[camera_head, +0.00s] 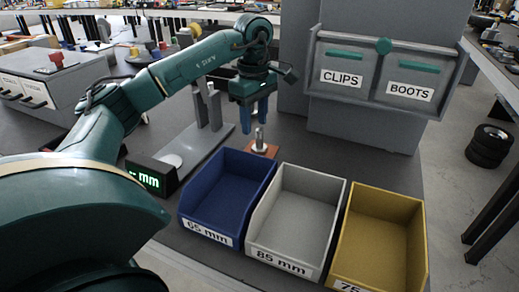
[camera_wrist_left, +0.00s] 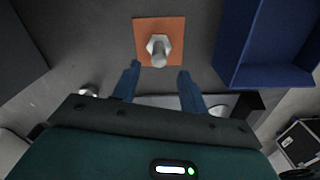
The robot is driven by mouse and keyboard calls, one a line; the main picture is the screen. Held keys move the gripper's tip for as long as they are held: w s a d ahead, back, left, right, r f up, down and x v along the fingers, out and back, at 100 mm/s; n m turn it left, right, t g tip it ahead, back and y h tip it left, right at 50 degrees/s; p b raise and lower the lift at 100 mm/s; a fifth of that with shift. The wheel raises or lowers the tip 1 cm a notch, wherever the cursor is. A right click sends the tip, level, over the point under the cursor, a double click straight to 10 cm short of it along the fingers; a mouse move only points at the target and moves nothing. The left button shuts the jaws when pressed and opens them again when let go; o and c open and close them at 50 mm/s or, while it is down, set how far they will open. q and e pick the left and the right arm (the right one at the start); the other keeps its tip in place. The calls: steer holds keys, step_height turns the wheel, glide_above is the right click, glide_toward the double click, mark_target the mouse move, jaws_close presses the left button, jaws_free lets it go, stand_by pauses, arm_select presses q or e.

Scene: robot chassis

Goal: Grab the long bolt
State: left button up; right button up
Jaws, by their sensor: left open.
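The long bolt (camera_head: 260,137) is silver and stands upright on a small orange-brown square pad (camera_head: 271,153). In the left wrist view the bolt (camera_wrist_left: 159,48) shows its hexagonal head at the pad and its shank pointing towards the camera. My left gripper (camera_head: 252,118) points down just above the bolt in the head view, with blue fingers. In the left wrist view its open fingers (camera_wrist_left: 160,70) are apart with nothing between them, and the bolt appears just beyond the fingertips. My right gripper is in neither view.
Blue (camera_head: 226,192), grey (camera_head: 297,214) and yellow (camera_head: 381,237) bins labelled by length stand in front of the pad. A grey stand (camera_head: 204,137) and a black digital display (camera_head: 152,177) are on the left. A panel with CLIPS and BOOTS bins (camera_head: 383,75) stands behind right.

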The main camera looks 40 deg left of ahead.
mark_target(259, 129)
arm_select(q)
steer(key=f, duration=0.2)
steer(key=d+f+b, duration=0.1)
steer(key=f, duration=0.1)
steer(key=shift+w+f, duration=0.2)
steer(key=shift+f, duration=0.45)
jaws_close()
